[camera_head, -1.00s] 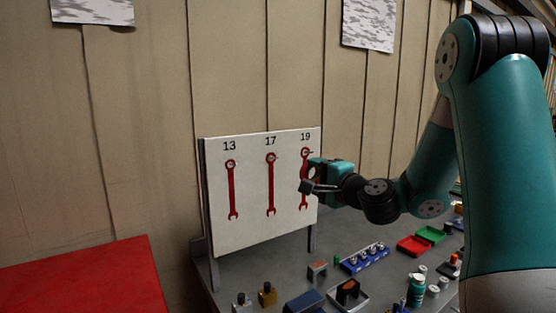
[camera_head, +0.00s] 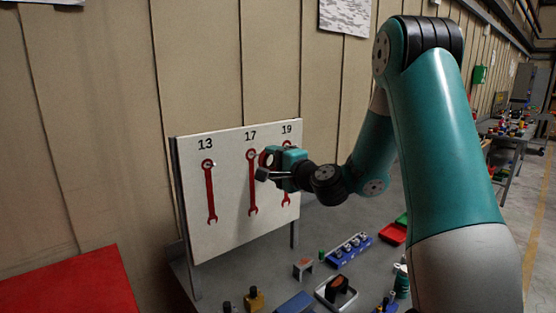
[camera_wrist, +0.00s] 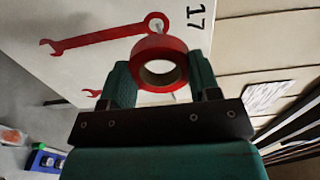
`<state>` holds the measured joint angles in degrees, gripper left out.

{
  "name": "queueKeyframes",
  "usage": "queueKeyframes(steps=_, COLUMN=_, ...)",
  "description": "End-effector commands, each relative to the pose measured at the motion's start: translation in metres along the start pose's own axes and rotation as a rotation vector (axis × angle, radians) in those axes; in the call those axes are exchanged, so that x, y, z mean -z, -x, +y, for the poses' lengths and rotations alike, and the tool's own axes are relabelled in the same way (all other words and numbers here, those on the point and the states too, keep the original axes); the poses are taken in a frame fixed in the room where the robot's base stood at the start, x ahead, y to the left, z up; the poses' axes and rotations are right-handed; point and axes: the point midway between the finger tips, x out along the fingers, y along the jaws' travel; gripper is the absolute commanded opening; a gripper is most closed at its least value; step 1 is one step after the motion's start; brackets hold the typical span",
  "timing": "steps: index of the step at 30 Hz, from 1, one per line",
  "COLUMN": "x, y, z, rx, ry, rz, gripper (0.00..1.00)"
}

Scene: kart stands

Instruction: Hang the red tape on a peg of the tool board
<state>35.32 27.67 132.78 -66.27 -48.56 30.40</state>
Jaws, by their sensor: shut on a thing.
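The red tape (camera_wrist: 156,44) is a ring held between the two green fingers of my gripper (camera_wrist: 162,68), its hole facing the wrist camera. In the head view my gripper (camera_head: 273,160) is in front of the tool board (camera_head: 225,220), between the red wrench outlines 17 (camera_head: 252,185) and 19. The board is white, with outlines 13 (camera_head: 210,190), 17 and 19 and a small peg at the top of an outline. In the wrist view the peg (camera_wrist: 158,27) at outline 17 is just beyond the tape; whether they touch cannot be told. My gripper partly hides outline 19.
The grey bench holds a blue rack (camera_head: 349,250), a red tray (camera_head: 393,235), a black-and-orange item on a tray and small bottles, below my arm. A red surface (camera_head: 70,290) is at lower left. A plank wall stands behind the board.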

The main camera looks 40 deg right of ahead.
Motion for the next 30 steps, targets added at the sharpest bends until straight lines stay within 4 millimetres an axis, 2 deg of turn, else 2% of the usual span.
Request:
queueKeyframes(steps=26, x=-0.001, y=-0.056, z=0.002, rx=0.0, ry=0.0, rz=-0.001, gripper=0.34)
queueKeyframes(steps=30, x=0.0, y=-0.062, z=0.007, rx=0.001, ry=0.001, rz=0.0, gripper=0.34)
